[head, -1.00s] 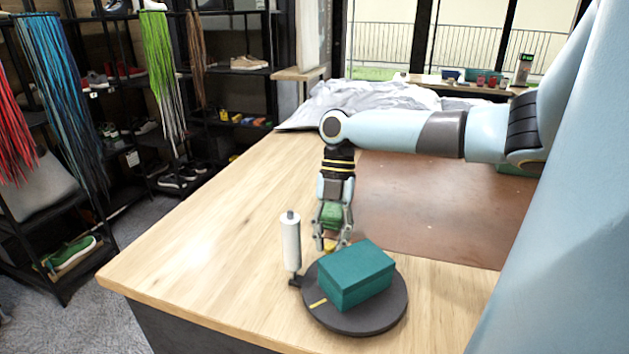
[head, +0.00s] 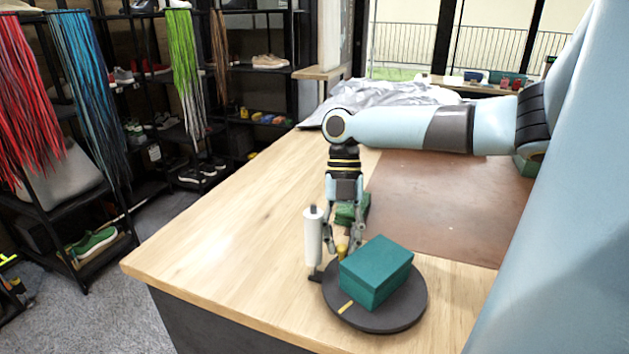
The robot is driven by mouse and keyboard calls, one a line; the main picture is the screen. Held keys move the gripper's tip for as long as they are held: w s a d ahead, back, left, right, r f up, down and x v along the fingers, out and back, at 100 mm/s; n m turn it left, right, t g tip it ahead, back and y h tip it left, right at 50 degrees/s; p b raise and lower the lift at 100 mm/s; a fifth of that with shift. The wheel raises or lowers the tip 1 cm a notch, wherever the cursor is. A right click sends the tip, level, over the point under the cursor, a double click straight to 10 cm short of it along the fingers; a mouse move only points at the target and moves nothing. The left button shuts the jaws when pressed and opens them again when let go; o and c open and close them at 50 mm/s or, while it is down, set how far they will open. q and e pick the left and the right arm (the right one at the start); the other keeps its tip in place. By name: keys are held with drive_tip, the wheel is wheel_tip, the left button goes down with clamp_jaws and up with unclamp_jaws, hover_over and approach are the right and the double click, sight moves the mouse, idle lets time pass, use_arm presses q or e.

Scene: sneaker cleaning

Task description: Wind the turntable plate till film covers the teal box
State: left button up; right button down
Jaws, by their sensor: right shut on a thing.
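The dark round turntable plate (head: 408,312) lies near the table's front edge. The teal box (head: 378,272) sits on it, with no film visible on its faces. A white film roll (head: 313,238) stands upright on a dark holder at the plate's left. A yellow knob (head: 341,249) shows at the plate's back left, and a yellow mark (head: 346,307) on its front left. My right gripper (head: 342,246) points down between roll and box, shut on the knob, which its fingers partly hide. My left gripper is not in view.
A green object (head: 351,207) is partly hidden behind my right gripper. A brown mat (head: 430,210) covers the table's right part. Crumpled grey sheeting (head: 385,97) lies at the back. The wooden table's left side (head: 225,235) is clear.

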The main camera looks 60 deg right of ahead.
drive_tip(key=c, duration=1.1)
unclamp_jaws()
drive_tip(key=shift+c, duration=0.2)
drive_tip(key=v, duration=1.2)
drive_tip(key=shift+w, duration=0.1)
